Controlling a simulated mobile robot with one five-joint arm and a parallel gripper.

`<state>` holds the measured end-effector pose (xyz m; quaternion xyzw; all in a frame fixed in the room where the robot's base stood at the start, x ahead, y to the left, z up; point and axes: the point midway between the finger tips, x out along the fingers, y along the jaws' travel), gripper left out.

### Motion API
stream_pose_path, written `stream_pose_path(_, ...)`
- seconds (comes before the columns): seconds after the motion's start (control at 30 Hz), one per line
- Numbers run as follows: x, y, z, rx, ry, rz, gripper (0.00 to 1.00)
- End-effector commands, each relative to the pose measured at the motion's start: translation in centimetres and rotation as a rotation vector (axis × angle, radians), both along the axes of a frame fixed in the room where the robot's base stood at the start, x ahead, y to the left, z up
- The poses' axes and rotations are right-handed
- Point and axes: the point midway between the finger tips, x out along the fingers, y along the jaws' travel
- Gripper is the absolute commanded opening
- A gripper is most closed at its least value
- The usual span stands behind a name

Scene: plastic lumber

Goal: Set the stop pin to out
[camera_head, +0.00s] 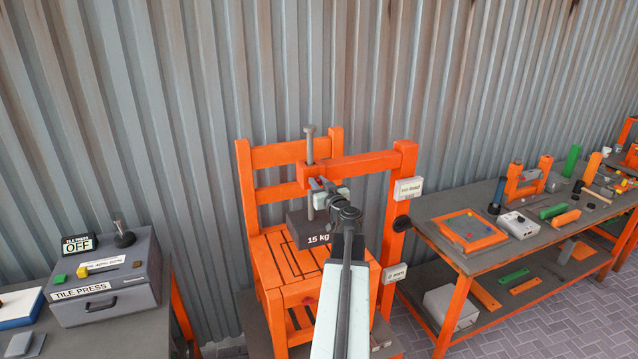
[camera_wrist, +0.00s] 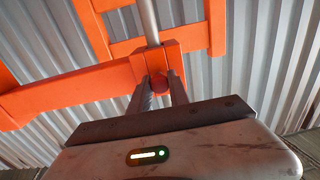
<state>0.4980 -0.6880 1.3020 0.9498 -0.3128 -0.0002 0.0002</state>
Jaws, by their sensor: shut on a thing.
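A small red knob (camera_wrist: 158,83), which looks like the stop pin's end, shows in the wrist view at the front of an orange block (camera_wrist: 170,59). My gripper (camera_wrist: 158,78) has one finger on each side of it and is shut on it. A grey vertical rod (camera_wrist: 148,22) runs through the block. In the head view my gripper (camera_head: 316,185) is at the orange crossbeam (camera_head: 360,165), beside the rod (camera_head: 309,148), and hides the knob. How far the pin sits in the block cannot be told.
A dark 15 kg weight (camera_head: 300,229) is below the beam, over an orange slatted seat (camera_head: 275,265). White labels (camera_head: 408,189) are on the right post. A tile press (camera_head: 105,275) stands left, a cluttered workbench (camera_head: 440,205) right. A corrugated wall (camera_head: 200,100) is close behind.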

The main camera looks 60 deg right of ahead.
Motion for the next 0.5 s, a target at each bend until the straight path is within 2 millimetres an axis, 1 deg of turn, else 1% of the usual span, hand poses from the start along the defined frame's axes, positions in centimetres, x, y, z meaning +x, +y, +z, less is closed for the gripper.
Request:
stream_pose_path(0.33,-0.2,-0.1,0.0,0.000,0.000,-0.003,0.00)
stream_pose_path(0.43,-0.8,0.5,0.0,0.000,0.000,-0.003,0.00)
stream_pose_path(0.5,-1.7,1.2,0.0,0.000,0.000,-0.003,0.00)
